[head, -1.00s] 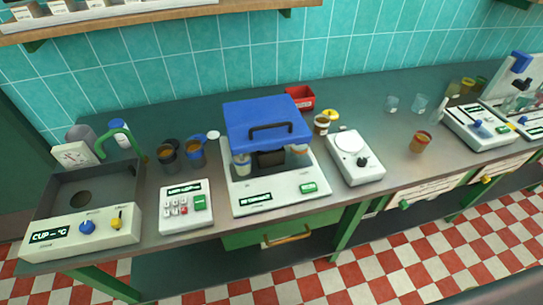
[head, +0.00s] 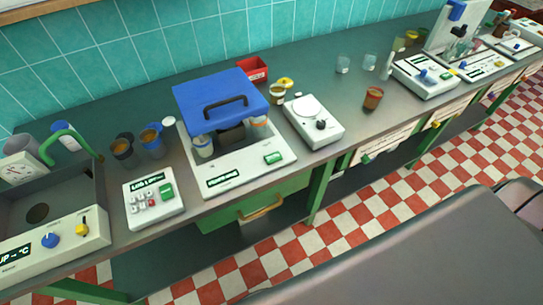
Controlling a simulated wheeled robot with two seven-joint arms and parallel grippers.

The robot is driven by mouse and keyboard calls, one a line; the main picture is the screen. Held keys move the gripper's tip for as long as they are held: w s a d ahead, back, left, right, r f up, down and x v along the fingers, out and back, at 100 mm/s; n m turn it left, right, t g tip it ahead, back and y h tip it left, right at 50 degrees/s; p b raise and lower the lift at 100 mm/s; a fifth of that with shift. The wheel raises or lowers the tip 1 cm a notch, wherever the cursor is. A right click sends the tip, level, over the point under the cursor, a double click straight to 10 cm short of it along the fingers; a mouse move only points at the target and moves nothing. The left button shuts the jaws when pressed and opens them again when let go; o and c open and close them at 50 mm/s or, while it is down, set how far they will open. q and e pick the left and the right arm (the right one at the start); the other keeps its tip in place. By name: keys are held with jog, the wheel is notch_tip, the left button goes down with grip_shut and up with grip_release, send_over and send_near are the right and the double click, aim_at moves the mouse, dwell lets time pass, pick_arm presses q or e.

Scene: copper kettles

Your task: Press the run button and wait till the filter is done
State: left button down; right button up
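A white machine (head: 240,178) with a blue handled lid (head: 219,101) stands in the middle of the bench. It has a green button (head: 273,158) and a small dark display (head: 223,178), whose text is too small to read. Jars show under the lid. Left of it is a white keypad box (head: 154,200) with another green button (head: 166,192) and a red key. I cannot tell which machine is the filter or whether anything is running. Neither of my grippers is in view.
A basin unit (head: 75,247) stands at the left, a white dial device (head: 313,121) right of the blue-lidded machine. A dark grey surface (head: 400,255) covers the lower right.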

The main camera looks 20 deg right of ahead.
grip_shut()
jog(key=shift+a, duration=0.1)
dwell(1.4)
